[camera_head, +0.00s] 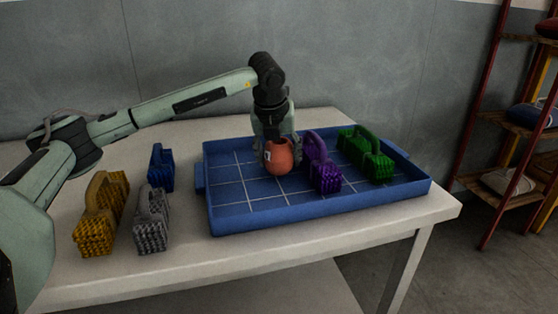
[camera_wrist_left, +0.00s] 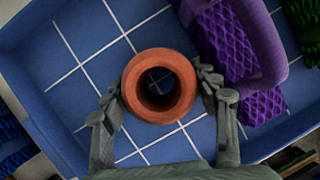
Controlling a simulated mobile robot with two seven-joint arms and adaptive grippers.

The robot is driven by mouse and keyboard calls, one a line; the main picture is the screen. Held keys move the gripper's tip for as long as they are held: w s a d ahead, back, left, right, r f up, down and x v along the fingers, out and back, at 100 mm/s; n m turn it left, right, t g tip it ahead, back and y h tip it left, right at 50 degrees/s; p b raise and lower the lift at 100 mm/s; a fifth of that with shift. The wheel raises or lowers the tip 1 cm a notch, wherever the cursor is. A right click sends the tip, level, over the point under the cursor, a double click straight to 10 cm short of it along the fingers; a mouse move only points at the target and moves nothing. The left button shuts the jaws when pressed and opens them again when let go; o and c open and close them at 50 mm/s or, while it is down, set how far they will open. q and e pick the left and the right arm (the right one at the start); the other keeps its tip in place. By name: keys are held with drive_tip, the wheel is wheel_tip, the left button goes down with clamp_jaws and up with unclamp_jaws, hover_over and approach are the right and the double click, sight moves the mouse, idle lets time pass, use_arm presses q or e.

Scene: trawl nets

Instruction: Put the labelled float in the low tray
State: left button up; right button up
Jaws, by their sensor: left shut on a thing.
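The orange-red float (camera_head: 278,160) has a small white label on its side in the head view. My left gripper (camera_head: 277,148) points down over the blue low tray (camera_head: 320,207) and is shut on the float. In the left wrist view the float (camera_wrist_left: 133,89) shows as a ring with a dark hole, between the two fingers of the gripper (camera_wrist_left: 160,90). The tray's gridded floor (camera_wrist_left: 75,95) lies below it. I cannot tell whether the float touches the tray floor. My right gripper is not in view.
Yellow (camera_head: 98,222), grey (camera_head: 151,217) and blue (camera_head: 160,170) ones stand on the table left of the tray. The tray's left half is clear.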

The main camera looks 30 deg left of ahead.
use_arm(q)
drive_tip(key=shift+f, duration=0.7)
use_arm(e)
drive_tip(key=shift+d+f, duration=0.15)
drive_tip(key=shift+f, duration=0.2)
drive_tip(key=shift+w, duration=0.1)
use_arm(q)
drive_tip(key=o, duration=1.2)
drive_tip(key=shift+c, duration=0.2)
drive_tip(key=shift+r, duration=0.25)
drive_tip(key=v, duration=0.3)
drive_tip(key=shift+d, duration=0.1)
drive_tip(key=v, duration=0.8)
drive_tip(key=shift+r+b, duration=0.15)
drive_tip(key=shift+b, duration=0.25)
drive_tip(key=shift+s+r, duration=0.1)
drive_tip(key=shift+s, duration=0.05)
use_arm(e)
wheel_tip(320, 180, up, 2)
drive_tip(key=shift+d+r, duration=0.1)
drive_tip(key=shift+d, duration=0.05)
